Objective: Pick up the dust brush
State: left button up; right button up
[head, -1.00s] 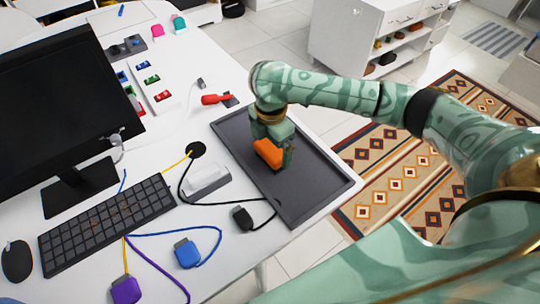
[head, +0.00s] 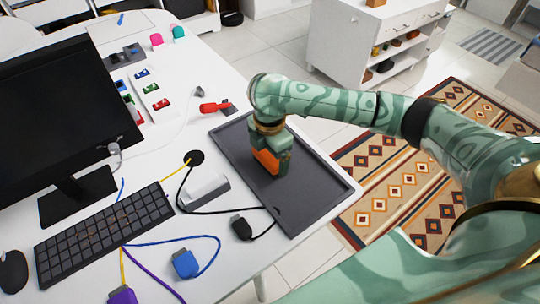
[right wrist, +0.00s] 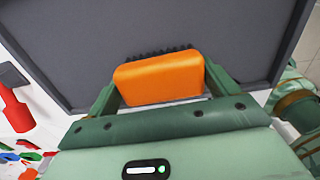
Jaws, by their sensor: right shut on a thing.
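The dust brush is an orange block (head: 266,161) with black bristles, over the dark grey tray (head: 312,197) at the table's right side. In the right wrist view the orange brush (right wrist: 160,78) sits between both fingers, its bristles showing along the far edge. My right gripper (head: 272,164) points down and is shut on the brush. I cannot tell whether the brush touches the tray. My left gripper is not in view.
A red-handled tool (head: 214,107) lies left of the tray. A white block on a grey base (head: 206,190), a black plug (head: 241,227), a blue plug (head: 185,263), cables and a keyboard (head: 105,222) are nearby. The tray's front part is clear.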

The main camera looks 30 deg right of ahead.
jog(key=s+a+r+p, duration=0.7)
jog(key=s+a+r, duration=0.1)
jog(key=s+r, duration=0.3)
jog(key=shift+a+r+p, duration=0.25)
jog(key=shift+r+p, duration=0.05)
jog(key=shift+s, duration=0.1)
jog(key=shift+o, duration=0.8)
